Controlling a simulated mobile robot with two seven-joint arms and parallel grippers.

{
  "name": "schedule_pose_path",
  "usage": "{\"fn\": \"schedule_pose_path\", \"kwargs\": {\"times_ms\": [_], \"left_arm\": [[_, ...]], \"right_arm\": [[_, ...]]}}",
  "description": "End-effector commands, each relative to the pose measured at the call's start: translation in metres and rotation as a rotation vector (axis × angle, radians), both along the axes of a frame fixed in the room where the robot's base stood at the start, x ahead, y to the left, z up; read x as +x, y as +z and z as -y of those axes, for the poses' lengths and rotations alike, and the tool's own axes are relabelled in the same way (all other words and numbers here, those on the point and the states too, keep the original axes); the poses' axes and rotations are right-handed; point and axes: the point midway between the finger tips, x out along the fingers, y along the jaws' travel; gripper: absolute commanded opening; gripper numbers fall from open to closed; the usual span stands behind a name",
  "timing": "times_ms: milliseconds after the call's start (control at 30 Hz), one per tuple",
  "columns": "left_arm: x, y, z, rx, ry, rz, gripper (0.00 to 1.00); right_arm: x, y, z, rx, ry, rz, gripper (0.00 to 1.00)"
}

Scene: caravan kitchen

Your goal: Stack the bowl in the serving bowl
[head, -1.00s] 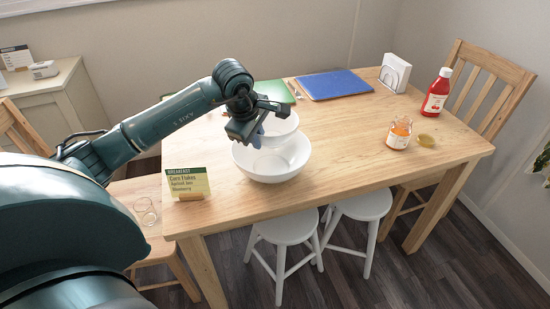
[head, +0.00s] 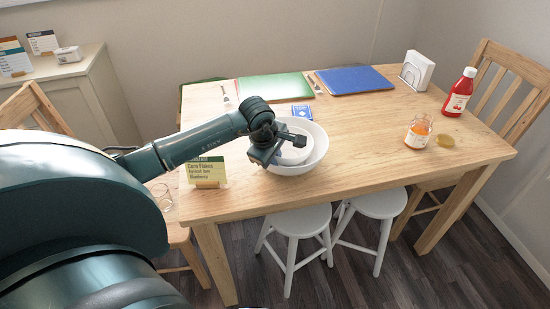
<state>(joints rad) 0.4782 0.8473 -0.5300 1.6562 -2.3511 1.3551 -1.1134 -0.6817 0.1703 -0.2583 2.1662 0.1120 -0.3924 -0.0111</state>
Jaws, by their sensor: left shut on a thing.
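The large white serving bowl (head: 318,158) stands on the wooden table near its front edge. The smaller white bowl (head: 294,154) is inside the serving bowl's rim, partly covered by my gripper. My left gripper (head: 278,157) is over the left side of the serving bowl and is shut on the smaller bowl. Whether the smaller bowl touches the serving bowl's bottom is hidden. My right gripper is not in view.
A menu card (head: 207,172) stands left of the bowls. A blue card (head: 302,112) lies behind them. Green (head: 268,87) and blue (head: 350,79) placemats lie at the back. A jar (head: 418,132), ketchup bottle (head: 460,92) and napkin holder (head: 416,70) stand right. The table's middle is clear.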

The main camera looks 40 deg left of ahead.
Motion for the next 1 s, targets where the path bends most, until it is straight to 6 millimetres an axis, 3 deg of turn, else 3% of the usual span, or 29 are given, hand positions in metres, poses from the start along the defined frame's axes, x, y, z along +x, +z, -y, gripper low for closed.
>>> {"fn": "schedule_pose_path", "kwargs": {"times_ms": [167, 200, 267, 567, 733, 1000], "left_arm": [[0.001, -0.006, 0.000, 0.000, 0.000, 0.003, 0.00], [0.000, -0.005, 0.000, -0.001, 0.000, 0.000, 0.13], [0.000, -0.005, 0.000, -0.001, 0.000, 0.000, 0.18], [-0.001, -0.004, 0.000, -0.001, 0.000, -0.003, 0.19], [-0.004, 0.012, -0.001, 0.002, -0.002, 0.000, 0.19], [-0.025, 0.069, 0.000, 0.002, 0.000, 0.003, 0.19]], "right_arm": [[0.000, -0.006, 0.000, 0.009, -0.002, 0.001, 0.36], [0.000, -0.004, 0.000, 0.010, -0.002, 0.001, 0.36], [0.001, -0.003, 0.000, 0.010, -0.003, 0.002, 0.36], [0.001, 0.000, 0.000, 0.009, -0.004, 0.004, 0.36], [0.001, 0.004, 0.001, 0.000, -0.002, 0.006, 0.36], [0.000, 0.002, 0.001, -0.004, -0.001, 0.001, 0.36]]}}
